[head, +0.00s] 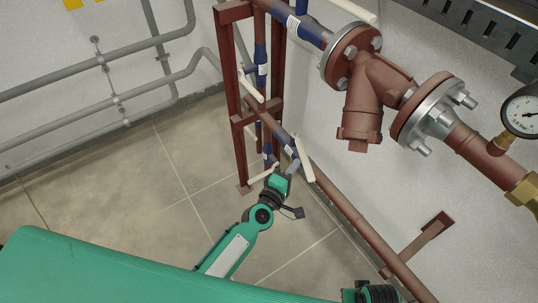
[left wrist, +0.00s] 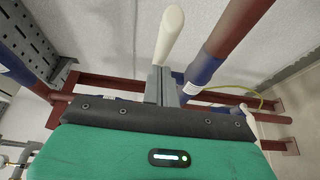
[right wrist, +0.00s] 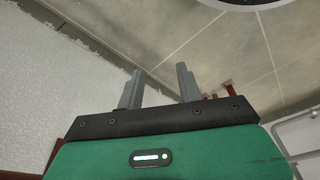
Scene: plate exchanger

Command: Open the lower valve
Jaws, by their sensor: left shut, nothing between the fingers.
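The lower pipe (head: 335,193) runs along the wall and carries a blue valve section (head: 279,134). A cream lever handle (head: 305,160) stands out beside it and also shows in the left wrist view (left wrist: 170,38). My left gripper (head: 297,166) is shut and empty, its fingertips close beside this handle. In the left wrist view the closed fingers (left wrist: 160,86) overlap the handle's lower end; I cannot tell whether they touch. My right gripper (right wrist: 158,88) is open and empty, with floor and wall beyond it.
A red-brown frame (head: 234,110) stands behind the left gripper. A flanged strainer (head: 362,105) and a pressure gauge (head: 521,113) are on the upper pipe at right. Another cream handle (head: 251,84) is above the lower pipe. Grey pipes (head: 150,84) line the left wall. Tiled floor (head: 130,190) is clear at left.

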